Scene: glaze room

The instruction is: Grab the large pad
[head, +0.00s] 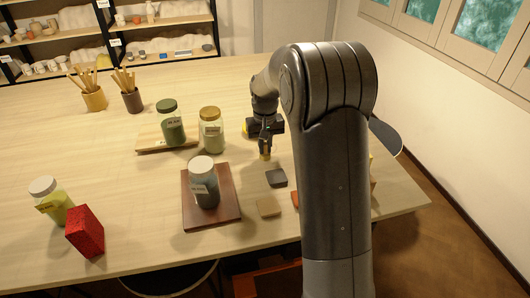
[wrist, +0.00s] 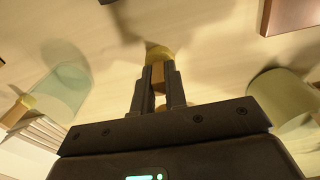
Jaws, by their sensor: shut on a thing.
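My gripper (head: 265,150) is shut on a small yellow-and-tan block (head: 265,156), pointing down over the middle right of the table. In the wrist view the block (wrist: 158,75) sits between the two fingers, its yellow end past the tips; I cannot tell whether it touches the table. A dark grey pad (head: 276,178) and a tan pad (head: 268,207) lie flat on the table, nearer than the gripper and apart from it. A bigger red block (head: 85,230) is at the front left. I cannot tell which is the large pad.
A dark jar (head: 204,185) stands on a brown board (head: 228,213). A green jar (head: 170,125), a pale jar (head: 211,130) and a yellow jar (head: 52,200) stand left of my gripper. Two brush pots (head: 95,100) are at the back. My arm hides the table's right part.

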